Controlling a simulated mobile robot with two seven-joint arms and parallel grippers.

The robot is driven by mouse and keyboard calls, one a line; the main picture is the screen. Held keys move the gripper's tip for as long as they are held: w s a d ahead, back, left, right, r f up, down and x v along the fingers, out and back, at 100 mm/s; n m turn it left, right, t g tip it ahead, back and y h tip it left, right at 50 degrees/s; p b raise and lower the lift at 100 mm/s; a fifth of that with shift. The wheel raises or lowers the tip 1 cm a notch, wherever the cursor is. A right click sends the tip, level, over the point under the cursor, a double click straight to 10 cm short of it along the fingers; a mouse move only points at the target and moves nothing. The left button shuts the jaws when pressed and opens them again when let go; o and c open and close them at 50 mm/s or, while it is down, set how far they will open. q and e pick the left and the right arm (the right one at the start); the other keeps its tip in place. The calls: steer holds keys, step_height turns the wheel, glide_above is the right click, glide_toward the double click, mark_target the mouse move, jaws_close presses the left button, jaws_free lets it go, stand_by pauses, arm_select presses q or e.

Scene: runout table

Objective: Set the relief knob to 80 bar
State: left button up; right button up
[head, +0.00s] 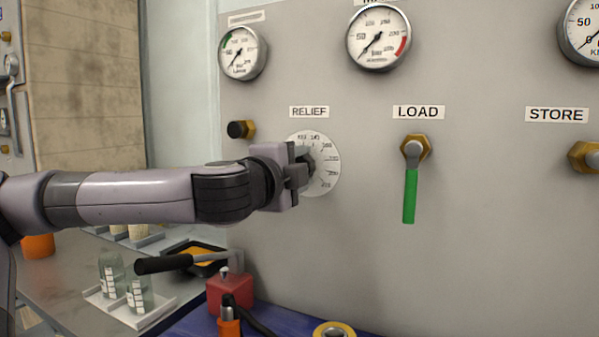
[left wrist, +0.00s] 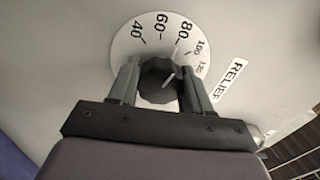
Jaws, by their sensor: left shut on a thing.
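The relief knob (left wrist: 158,82) is dark and faceted, with a pale pointer line, at the middle of a white round dial (head: 325,166). The dial also shows in the left wrist view (left wrist: 128,48), with 40, 60, 80, 100 and 120 readable. The pointer line slants up and right in that view, towards the 80 to 120 side; I cannot tell the exact mark. My left gripper (head: 303,165) is shut on the knob, a finger on each side in the left wrist view (left wrist: 160,85). In the head view it hides most of the knob. My right gripper is not in view.
The green load lever (head: 410,195) hangs down right of the dial. A black-tipped brass fitting (head: 241,129) is above left of it. Gauges (head: 379,38) line the panel top. Below are a red block (head: 230,294), a tape roll (head: 334,329) and glass bottles (head: 139,294).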

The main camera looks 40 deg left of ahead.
arm_select(q)
steer(key=shift+a+r+n, duration=0.2)
steer(key=shift+r+n, duration=0.05)
steer(key=shift+n, duration=0.45)
steer(key=o, duration=1)
steer(key=shift+f, duration=0.15)
steer(key=shift+s+d, duration=0.1)
steer(key=shift+s, duration=0.05)
steer(key=shift+b+v, duration=0.4)
steer(key=shift+v, duration=3.05)
